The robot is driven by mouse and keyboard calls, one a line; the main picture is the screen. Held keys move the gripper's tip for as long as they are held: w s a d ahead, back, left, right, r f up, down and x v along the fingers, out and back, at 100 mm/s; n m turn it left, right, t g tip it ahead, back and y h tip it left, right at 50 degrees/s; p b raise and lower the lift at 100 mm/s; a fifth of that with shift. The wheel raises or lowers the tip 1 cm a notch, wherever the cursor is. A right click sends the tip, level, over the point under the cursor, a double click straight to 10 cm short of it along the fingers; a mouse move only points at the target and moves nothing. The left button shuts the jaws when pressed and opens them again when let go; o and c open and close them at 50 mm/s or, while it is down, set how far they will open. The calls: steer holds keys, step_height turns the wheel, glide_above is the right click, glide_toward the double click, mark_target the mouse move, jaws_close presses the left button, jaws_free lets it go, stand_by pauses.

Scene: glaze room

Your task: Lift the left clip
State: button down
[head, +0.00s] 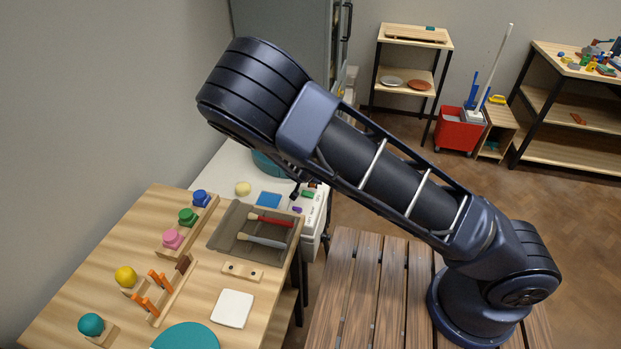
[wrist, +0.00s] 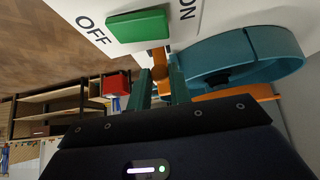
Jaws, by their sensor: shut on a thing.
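In the wrist view my gripper (wrist: 160,82) has its two dark teal fingers shut on a small orange clip (wrist: 158,66). The clip sits between the fingertips, next to a green switch (wrist: 139,26) lettered OFF and ON on a white surface (wrist: 192,28). A teal round tub (wrist: 245,52) is right beside it. Another orange part (wrist: 235,95) shows below the tub's rim, behind my right finger. In the head view my arm hides most of the gripper and the clip. The teal tub (head: 267,166) shows partly there, behind the arm.
A wooden table (head: 105,235) at left holds a grey mat (head: 232,238) with two brushes, coloured knobs, orange pegs and a white tile (head: 232,308). A slatted bench (head: 345,290) lies in front. A red bucket (head: 460,130) stands on the floor behind.

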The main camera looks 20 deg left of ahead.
steer(key=shift+s+f, duration=0.1)
steer(key=shift+s, duration=0.05)
stand_by(0.5)
steer(key=c, duration=1.3)
jaws_free()
steer(key=v, duration=1)
steer(key=shift+s+r, duration=0.2)
steer(key=shift+s, duration=0.2)
